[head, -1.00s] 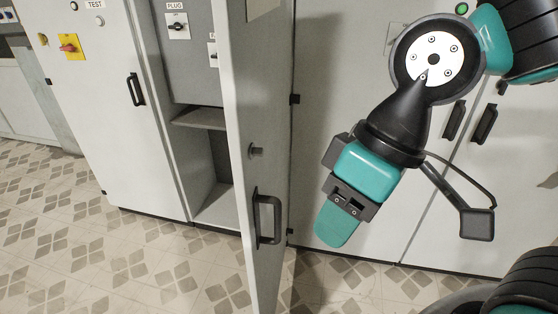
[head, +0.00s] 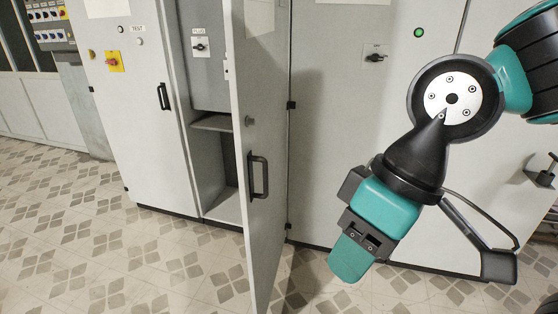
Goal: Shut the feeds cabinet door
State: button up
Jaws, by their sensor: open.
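The feeds cabinet door (head: 263,212) is a pale grey panel that stands wide open toward me, hinged on its right side. It has a black handle (head: 258,176) on its face. Behind it the cabinet (head: 211,152) shows grey inner panels, a rotary switch and a shelf. My gripper (head: 348,258) hangs to the right of the door, clear of it and pointing down-left. I see its teal finger side on; the gap between the fingers is hidden. Nothing shows in its grasp.
A closed cabinet with a yellow-and-red switch (head: 114,62) stands to the left. Another closed cabinet front (head: 335,120) lies behind my arm. The tiled floor (head: 130,265) in front and to the left is free.

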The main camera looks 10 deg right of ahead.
aim_at(256, 31)
jog(key=k, duration=1.3)
jog(key=z, duration=1.05)
jog(key=k, duration=1.15)
jog(key=z, duration=0.9)
jog(key=i, duration=0.9)
jog(key=u, duration=0.4)
jog(key=i, duration=2.1)
jog(key=u, duration=0.65)
jog(key=i, duration=1.3)
jog(key=u, duration=1.75)
jog(key=i, duration=0.9)
jog(key=u, duration=1.3)
jog(key=i, duration=0.2)
jog(key=z, duration=0.1)
